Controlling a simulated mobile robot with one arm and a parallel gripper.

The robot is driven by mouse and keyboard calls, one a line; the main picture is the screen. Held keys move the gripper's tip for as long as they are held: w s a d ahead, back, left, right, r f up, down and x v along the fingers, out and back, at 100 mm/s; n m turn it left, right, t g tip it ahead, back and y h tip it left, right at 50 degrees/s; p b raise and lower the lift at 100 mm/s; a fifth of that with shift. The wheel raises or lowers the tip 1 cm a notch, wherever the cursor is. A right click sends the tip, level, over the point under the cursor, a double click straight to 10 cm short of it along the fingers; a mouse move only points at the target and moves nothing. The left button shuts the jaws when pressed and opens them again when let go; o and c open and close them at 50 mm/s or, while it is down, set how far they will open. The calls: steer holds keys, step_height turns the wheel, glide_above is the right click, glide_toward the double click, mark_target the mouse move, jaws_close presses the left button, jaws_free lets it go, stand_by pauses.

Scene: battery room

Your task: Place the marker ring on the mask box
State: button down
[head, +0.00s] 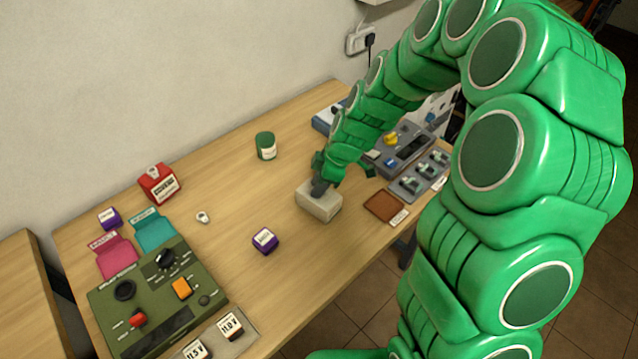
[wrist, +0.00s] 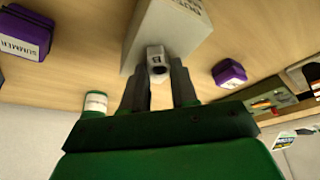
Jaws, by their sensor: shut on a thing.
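The mask box, a pale beige box (head: 318,205), stands on the table below my gripper (head: 321,186). In the wrist view the pale box (wrist: 172,22) has partly visible dark lettering. My gripper (wrist: 158,80) is shut on a small pale grey-white piece (wrist: 156,55) with a dark mark and a dark opening, which looks like the marker ring. The piece is at the box, but I cannot tell if it touches it. In the head view the fingers hide the piece. A similar small white piece with a dark centre (head: 203,217) lies alone on the table.
A purple box (head: 265,240) and a green jar (head: 266,146) stand near the mask box. A brown tray (head: 383,206) and grey panels (head: 418,178) lie to its right. A green control unit (head: 155,300) and a red box (head: 158,184) are at left.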

steer(key=c, duration=0.9)
jaws_free()
steer(key=shift+f, duration=0.1)
steer(key=shift+o, duration=0.2)
